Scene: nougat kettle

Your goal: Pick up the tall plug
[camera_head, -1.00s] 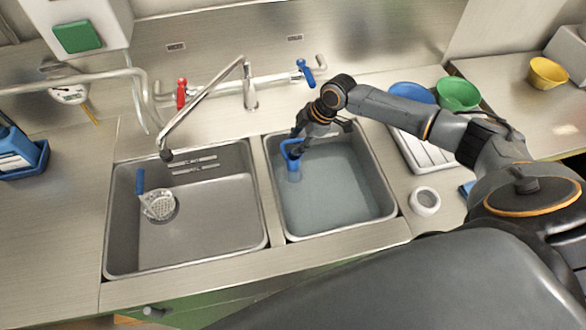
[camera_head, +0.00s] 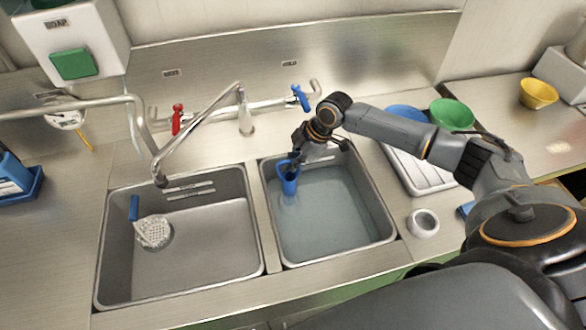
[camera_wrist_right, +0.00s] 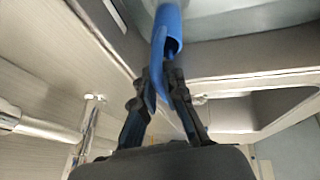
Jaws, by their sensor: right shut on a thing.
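The tall plug (camera_head: 288,186) is a blue tube at the back left of the right basin. Its lower part goes into the water, so its bottom end is unclear. My right gripper (camera_head: 292,165) reaches over the back of this basin and is shut on the plug's upper part. In the right wrist view, the two dark fingers of the right gripper (camera_wrist_right: 159,76) hold a thin blue part of the plug (camera_wrist_right: 169,25) between them. My left gripper is not in view.
The right basin (camera_head: 330,254) holds water. The left basin (camera_head: 215,225) holds a strainer with a blue handle (camera_head: 152,230). A tap spout (camera_head: 195,130) hangs over the left basin. A white rack (camera_head: 425,178), green bowl (camera_head: 452,114) and white ring (camera_head: 423,223) are at right.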

